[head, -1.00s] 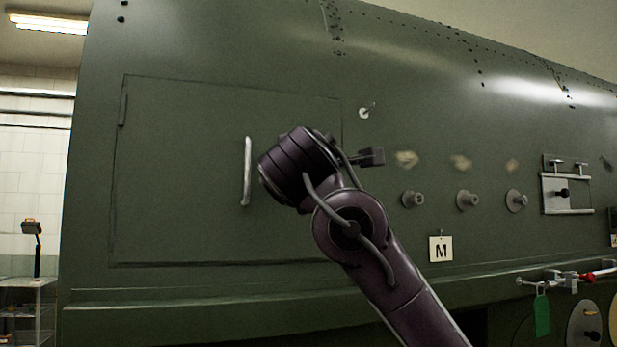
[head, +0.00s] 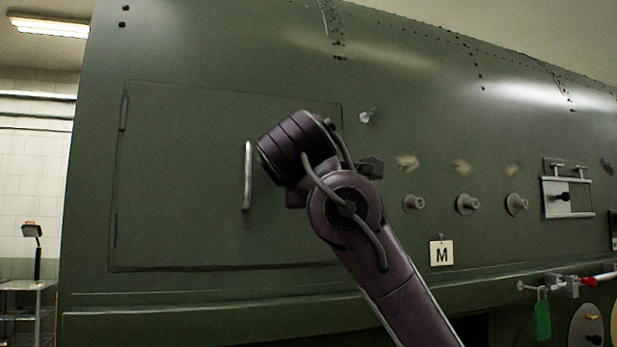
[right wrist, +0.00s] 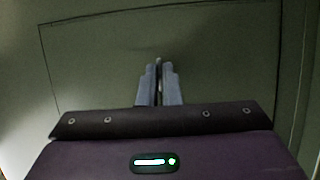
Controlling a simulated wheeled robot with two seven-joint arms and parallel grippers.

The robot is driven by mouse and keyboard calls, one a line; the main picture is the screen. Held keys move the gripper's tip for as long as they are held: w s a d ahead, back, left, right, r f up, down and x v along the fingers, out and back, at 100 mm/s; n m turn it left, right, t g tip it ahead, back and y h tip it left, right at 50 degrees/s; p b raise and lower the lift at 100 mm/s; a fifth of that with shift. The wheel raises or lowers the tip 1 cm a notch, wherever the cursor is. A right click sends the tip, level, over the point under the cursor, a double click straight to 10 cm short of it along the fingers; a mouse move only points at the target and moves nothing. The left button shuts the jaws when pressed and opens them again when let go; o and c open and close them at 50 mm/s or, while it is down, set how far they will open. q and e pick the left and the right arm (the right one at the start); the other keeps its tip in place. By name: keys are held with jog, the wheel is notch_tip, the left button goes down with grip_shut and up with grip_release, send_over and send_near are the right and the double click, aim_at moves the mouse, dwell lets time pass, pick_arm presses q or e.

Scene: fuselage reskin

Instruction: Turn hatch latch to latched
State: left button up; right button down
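The hatch (head: 180,180) is a large green panel outlined in the fuselage side, and it looks flush with the skin. A silver vertical bar handle (head: 247,175) stands on its right half. My right arm crosses the hatch's right edge in the head view, just right of the handle, and hides what lies behind it. My right gripper (right wrist: 159,72) shows in the right wrist view, pointing at the hatch panel. Its fingers are close together, with a narrow pale thing between or behind the tips. I cannot make out the latch or its position. My left gripper is out of view.
A small silver fitting (head: 366,116) sits right of the hatch. Several round knobs (head: 467,203), a white "M" tag (head: 441,253) and a framed fitting (head: 567,197) lie farther right. A ledge (head: 200,295) runs below the hatch. A lamp (head: 32,231) stands at far left.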

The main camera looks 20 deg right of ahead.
jog(key=c, duration=1.6)
grip_release()
jog(key=b+v, duration=0.3)
jog(key=v, duration=0.4)
jog(key=shift+s+a, duration=0.1)
jog(key=shift+s, duration=0.25)
